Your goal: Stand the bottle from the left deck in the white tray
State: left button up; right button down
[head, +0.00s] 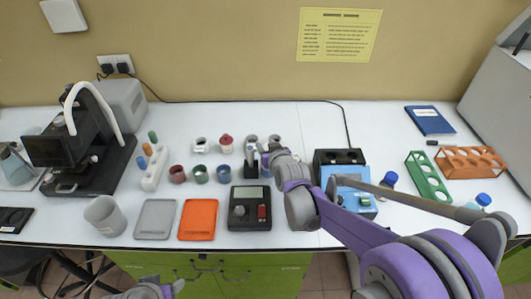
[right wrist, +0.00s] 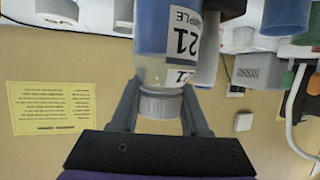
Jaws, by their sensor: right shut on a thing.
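My right gripper (head: 266,156) is over the middle of the bench, among the small jars. In the right wrist view, its fingers (right wrist: 160,108) are shut on the grey cap of a clear bottle (right wrist: 165,40) with blue contents and a white label reading "SAMPLE 21". In the head view the gripper and wrist largely hide the bottle, and I cannot tell if its base touches anything. The pale grey-white tray (head: 155,219) lies flat and empty at the front left of the bench. Of my left arm, only a part shows at the bottom edge; its fingers are out of view.
An orange tray (head: 198,219) lies right of the pale tray, and a grey cup (head: 104,214) stands left of it. A black device (head: 250,208) sits in front of my right gripper. Several small jars and a white rack (head: 155,168) stand behind the trays.

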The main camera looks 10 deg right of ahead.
jog(key=shift+f, duration=1.3)
jog(key=c, duration=0.8)
grip_release()
jog(key=shift+f, duration=0.2)
jog(key=shift+c, duration=0.2)
jog(key=shift+o, duration=0.8)
jog(key=shift+r, duration=0.1)
